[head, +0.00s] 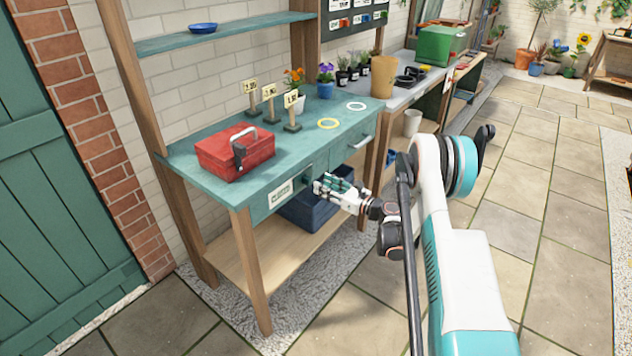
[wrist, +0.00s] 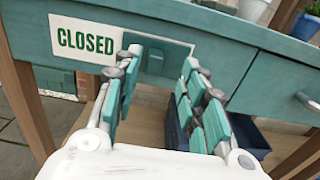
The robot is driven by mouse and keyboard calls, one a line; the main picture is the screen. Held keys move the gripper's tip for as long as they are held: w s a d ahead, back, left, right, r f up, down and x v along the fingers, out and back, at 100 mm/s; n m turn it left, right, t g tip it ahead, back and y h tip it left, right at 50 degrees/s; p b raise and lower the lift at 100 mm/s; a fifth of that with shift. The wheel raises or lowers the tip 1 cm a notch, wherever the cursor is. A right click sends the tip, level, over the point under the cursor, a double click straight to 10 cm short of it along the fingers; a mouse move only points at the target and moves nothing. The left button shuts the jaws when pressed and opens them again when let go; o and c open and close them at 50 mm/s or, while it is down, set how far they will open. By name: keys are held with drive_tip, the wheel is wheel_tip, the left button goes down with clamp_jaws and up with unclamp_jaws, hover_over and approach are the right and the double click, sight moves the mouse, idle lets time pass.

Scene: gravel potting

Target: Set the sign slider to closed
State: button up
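The sign (wrist: 85,40) is a white plate with the green word CLOSED on the teal front rail of the bench; it shows small in the head view (head: 280,194). The teal slider (wrist: 157,60) sits at the right end of the plate, and the word is uncovered to its left. My gripper (wrist: 160,68) is open, its left fingertip by the slider's left edge and its right fingertip to the right. Whether they touch the slider cannot be told. In the head view my gripper (head: 322,186) is at the bench front, right of the sign.
The teal bench top (head: 225,200) carries a red toolbox (head: 233,153), price signs, rings and potted flowers. A blue crate (head: 312,212) stands on the shelf below my gripper. Open paving lies in front.

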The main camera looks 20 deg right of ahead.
drive_tip(key=v, duration=0.5)
drive_tip(key=shift+s+d, duration=0.25)
drive_tip(key=shift+s, duration=0.05)
drive_tip(key=s+a+r+n+g+h, duration=0.1)
drive_tip(key=a+r+n+g, duration=0.1)
drive_tip(key=a+r+n, duration=0.35)
drive_tip(key=s+a+r+n+g+h, duration=0.1)
drive_tip(key=a+r+n+g, duration=0.15)
drive_tip(key=r, duration=0.55)
drive_tip(key=s+a+r+n+g+h, duration=0.2)
drive_tip(key=s+a+r+n, duration=0.5)
drive_tip(key=s, duration=0.4)
drive_tip(key=s+a+r+n+h, duration=0.1)
drive_tip(key=s+r+n+h, duration=0.2)
drive_tip(key=s, duration=0.5)
drive_tip(key=s+r+n+h, duration=0.15)
drive_tip(key=s+n, duration=0.25)
drive_tip(key=s, duration=0.4)
drive_tip(key=s+d+f+n+h, duration=0.1)
drive_tip(key=s+d+n, duration=0.3)
drive_tip(key=s, duration=0.8)
drive_tip(key=shift+s+d+f+n+g+h, duration=0.25)
drive_tip(key=shift+n+g+h, duration=0.25)
drive_tip(key=shift+n, duration=0.9)
